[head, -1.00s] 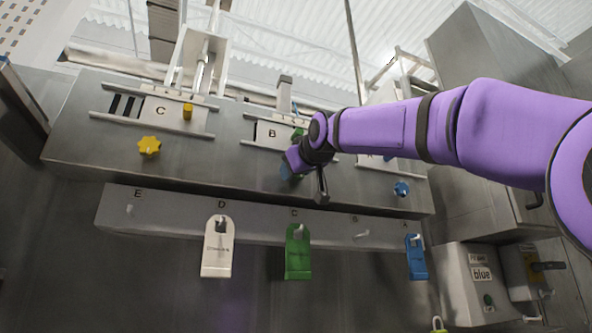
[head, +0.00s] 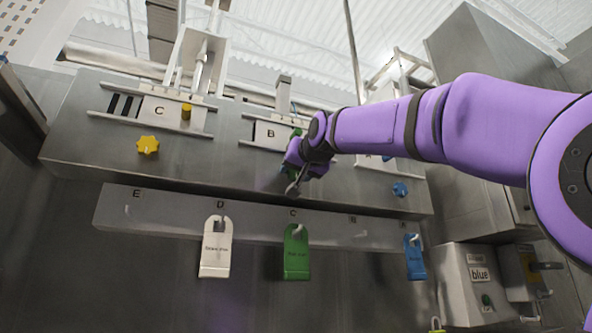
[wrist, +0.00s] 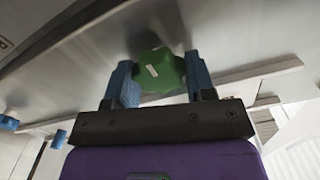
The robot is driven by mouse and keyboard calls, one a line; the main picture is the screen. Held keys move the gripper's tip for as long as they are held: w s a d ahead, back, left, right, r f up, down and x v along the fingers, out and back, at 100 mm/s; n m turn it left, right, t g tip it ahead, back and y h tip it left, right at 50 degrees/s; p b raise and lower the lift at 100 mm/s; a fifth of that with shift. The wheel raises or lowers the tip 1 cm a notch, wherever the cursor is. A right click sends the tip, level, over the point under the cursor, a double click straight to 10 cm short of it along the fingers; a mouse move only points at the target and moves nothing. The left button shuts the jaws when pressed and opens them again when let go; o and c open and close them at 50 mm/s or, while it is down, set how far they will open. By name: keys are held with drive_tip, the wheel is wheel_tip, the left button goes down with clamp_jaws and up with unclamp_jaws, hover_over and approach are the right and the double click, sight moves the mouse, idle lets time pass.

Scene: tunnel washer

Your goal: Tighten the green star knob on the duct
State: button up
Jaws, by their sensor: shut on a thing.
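The green star knob (wrist: 158,71) is on the steel duct face, between the two blue fingers of my gripper (wrist: 160,82) in the wrist view. A small pale mark shows on its face. The fingers are shut on the knob, one at each side. In the head view my gripper (head: 290,172) is at the duct (head: 215,160) below slide plate B (head: 270,134), and my wrist hides the knob there.
A yellow star knob (head: 148,146) sits left under plate C (head: 160,110), and a blue knob (head: 400,189) sits right. Below, a hook rail (head: 170,214) holds a white tag (head: 216,250), a green tag (head: 296,255) and a blue tag (head: 415,260). A box labelled blue (head: 455,290) stands lower right.

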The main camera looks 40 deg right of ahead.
drive_tip(key=shift+f, duration=0.1)
idle(0.3)
drive_tip(key=o, duration=0.9)
drive_tip(key=shift+s, duration=0.1)
drive_tip(key=v, duration=1)
drive_tip(key=shift+s, duration=0.25)
drive_tip(key=shift+a, duration=0.1)
